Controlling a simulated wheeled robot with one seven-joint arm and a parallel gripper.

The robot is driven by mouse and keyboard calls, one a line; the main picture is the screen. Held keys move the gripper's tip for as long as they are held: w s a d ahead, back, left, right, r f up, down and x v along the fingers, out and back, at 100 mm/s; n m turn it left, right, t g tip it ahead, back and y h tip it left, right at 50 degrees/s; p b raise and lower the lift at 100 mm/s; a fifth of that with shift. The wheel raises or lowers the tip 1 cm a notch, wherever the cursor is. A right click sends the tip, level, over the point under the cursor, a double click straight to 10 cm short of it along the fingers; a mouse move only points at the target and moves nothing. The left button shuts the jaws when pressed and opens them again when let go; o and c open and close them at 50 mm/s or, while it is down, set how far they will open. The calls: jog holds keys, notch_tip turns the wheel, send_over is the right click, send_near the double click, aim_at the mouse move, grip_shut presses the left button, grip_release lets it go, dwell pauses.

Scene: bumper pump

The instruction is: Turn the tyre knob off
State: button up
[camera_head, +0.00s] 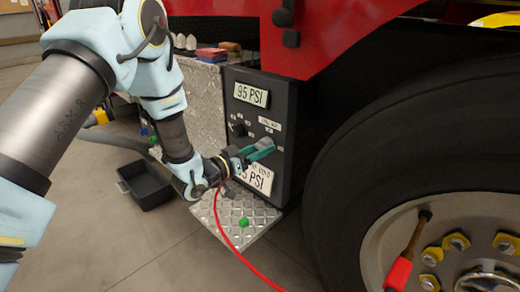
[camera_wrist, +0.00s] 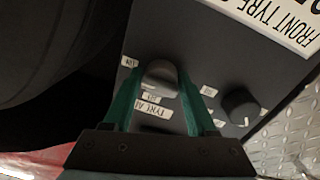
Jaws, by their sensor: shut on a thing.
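My gripper (camera_head: 262,148) reaches the front of a dark control panel (camera_head: 291,105) beside the big wheel. In the wrist view, its two green fingers stand on either side of a rounded grey knob (camera_wrist: 161,74) and are shut on it. In the head view the fingers largely cover the knob. I cannot tell its exact turn setting.
A second, black knob (camera_wrist: 240,106) sits nearby on the panel. A large tyre (camera_head: 420,125) stands close on the right. A red hose (camera_head: 232,243) hangs below my gripper. A metal tread plate (camera_head: 240,215) and a black bin (camera_head: 146,184) are lower down.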

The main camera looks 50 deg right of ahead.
jog(key=shift+w, duration=0.2)
jog(key=shift+c, duration=0.4)
jog(key=shift+n, duration=0.4)
jog(key=shift+w+n, duration=0.1)
jog(key=shift+n, duration=0.9)
jog(key=n, duration=0.3)
jog(key=n+p, duration=0.1)
jog(key=n, duration=0.2)
jog(key=shift+a+n+t+h, duration=0.1)
jog(key=shift+n+t+h, duration=0.2)
jog(key=n, duration=0.4)
jog(key=shift+n, duration=0.3)
jog(key=shift+s+f+n+t, duration=0.1)
jog(key=shift+s+n+t, duration=0.05)
jog(key=shift+n, duration=1.05)
jog(key=shift+s+n+t, duration=0.15)
jog(key=shift+n, duration=1.05)
